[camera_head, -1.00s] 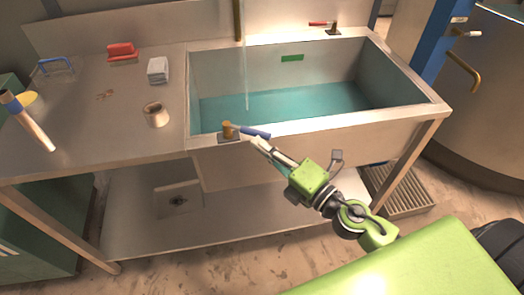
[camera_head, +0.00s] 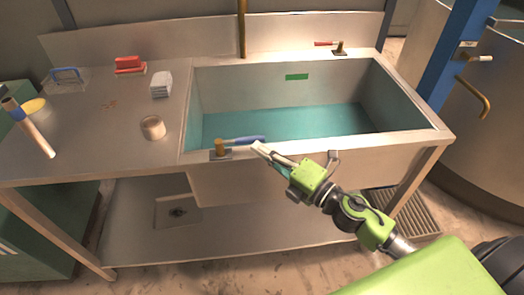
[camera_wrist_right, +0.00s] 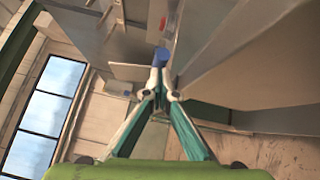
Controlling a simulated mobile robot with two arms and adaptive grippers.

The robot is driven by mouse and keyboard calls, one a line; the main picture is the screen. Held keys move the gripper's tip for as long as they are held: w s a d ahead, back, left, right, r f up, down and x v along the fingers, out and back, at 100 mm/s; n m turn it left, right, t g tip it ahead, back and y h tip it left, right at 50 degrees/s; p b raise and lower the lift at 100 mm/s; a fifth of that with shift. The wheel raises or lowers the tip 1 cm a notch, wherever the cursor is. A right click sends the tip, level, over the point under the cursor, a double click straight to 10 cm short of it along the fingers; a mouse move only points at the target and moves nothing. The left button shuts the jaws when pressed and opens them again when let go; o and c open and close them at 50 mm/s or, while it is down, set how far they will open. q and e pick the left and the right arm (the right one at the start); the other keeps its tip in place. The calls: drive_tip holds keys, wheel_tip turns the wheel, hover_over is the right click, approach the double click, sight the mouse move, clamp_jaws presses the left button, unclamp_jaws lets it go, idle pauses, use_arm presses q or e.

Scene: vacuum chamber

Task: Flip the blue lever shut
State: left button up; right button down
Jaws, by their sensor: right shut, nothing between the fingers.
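The blue lever (camera_head: 248,139) sits on the near rim of the sink, on a brass-coloured valve body (camera_head: 220,148). Its handle points right, roughly along the rim. My right gripper (camera_head: 257,147) is shut and empty, its tips at the near side of the handle, close to its outer end. In the right wrist view the blue handle end (camera_wrist_right: 161,56) shows just beyond the closed fingertips (camera_wrist_right: 159,82); I cannot tell whether they touch. My left gripper is not in view.
The counter at left carries a tape roll (camera_head: 153,127), a white stack (camera_head: 161,85), a red block (camera_head: 129,65) and a hammer-like tool (camera_head: 30,130).

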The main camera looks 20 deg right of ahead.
drive_tip(key=shift+w+d+r+h, duration=0.3)
drive_tip(key=shift+w+d, duration=0.1)
drive_tip(key=shift+d, duration=0.1)
drive_tip(key=a+v, duration=0.1)
drive_tip(key=v, duration=1.1)
drive_tip(key=shift+s+f, duration=0.35)
drive_tip(key=shift+d, duration=0.1)
